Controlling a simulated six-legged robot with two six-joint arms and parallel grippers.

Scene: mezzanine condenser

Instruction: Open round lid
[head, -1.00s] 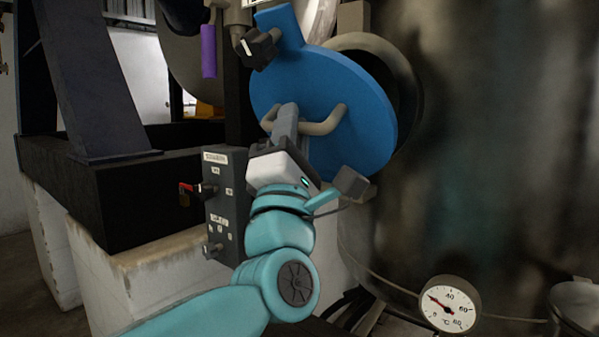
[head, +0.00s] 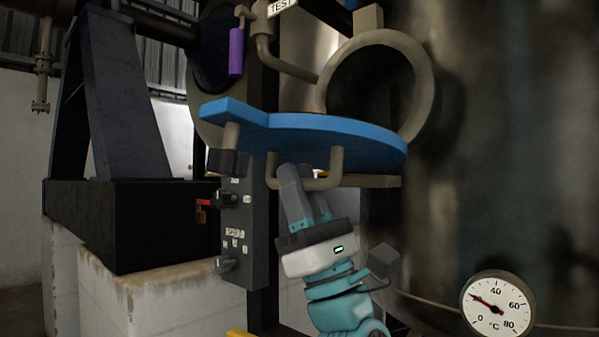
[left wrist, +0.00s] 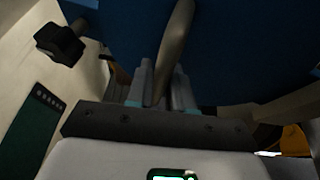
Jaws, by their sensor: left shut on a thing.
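The round blue lid (head: 310,130) is swung down away from the round opening (head: 375,85) of the large dark vessel, and I see it nearly edge-on. A bent metal handle (head: 335,172) hangs from its lower face. My left gripper (head: 292,180) is below the lid and shut on this handle. In the left wrist view the handle (left wrist: 175,45) runs between the two fingers (left wrist: 160,85), with the blue lid (left wrist: 240,40) behind it. A dark knob (head: 228,162) hangs on a stem at the lid's left. My right gripper is not in view.
A grey control box (head: 243,235) with a red lever (head: 205,203) stands left of my left arm. A temperature dial (head: 497,304) is at lower right. A purple-handled pipe valve (head: 236,52) is above the lid. A pale block (head: 155,290) is at lower left.

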